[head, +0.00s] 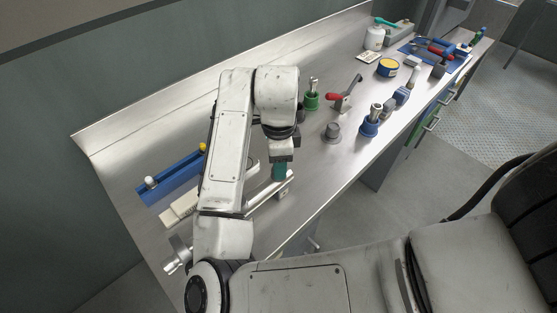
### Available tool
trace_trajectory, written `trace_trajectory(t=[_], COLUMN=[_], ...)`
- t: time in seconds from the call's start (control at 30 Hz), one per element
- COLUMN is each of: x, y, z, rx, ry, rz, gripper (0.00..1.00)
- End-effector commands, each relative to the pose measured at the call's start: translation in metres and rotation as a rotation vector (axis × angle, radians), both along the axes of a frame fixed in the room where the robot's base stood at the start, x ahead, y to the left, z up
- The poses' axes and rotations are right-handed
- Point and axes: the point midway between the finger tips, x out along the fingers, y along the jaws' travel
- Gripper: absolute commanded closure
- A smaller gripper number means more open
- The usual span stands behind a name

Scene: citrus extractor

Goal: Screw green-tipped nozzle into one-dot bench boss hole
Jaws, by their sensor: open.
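My gripper (281,157) points down over the near-left part of the steel bench (310,165). A teal-green piece (279,171) shows right below its fingers; I cannot tell whether it is the green-tipped nozzle, or whether the fingers touch it. A blue rack (176,180) lies to the left behind my arm, with a white-tipped piece (150,182) and a yellow-tipped piece (203,148) in it. A grey round boss (332,133) stands on the bench to the right of my gripper. No dot marks or holes can be made out at this size.
A green holder (312,101) and a blue holder (369,127), each with a metal piece, stand right of my arm. A red-handled clamp (342,98) stands between them. A metal bar (269,191) lies near my gripper. Tools and containers crowd the far end.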

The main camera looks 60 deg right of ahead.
Motion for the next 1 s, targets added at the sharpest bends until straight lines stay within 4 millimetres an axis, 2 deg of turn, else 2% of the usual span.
trace_trajectory(t=[0.2,0.43,0.6,0.87,1.0], x=[-0.0004,0.0,-0.0006,-0.0001,-0.0007], y=[-0.0003,0.0,-0.0002,0.0001,-0.0003], z=[0.0012,0.0002,0.0024,0.0004,0.0031], rx=[-0.001,0.0,0.0,0.0,-0.001], ry=[0.002,0.0,0.002,0.0,0.003], rz=[0.143,0.153,0.276,0.303,0.406], gripper=[0.54,0.54,0.54,0.54,0.54])
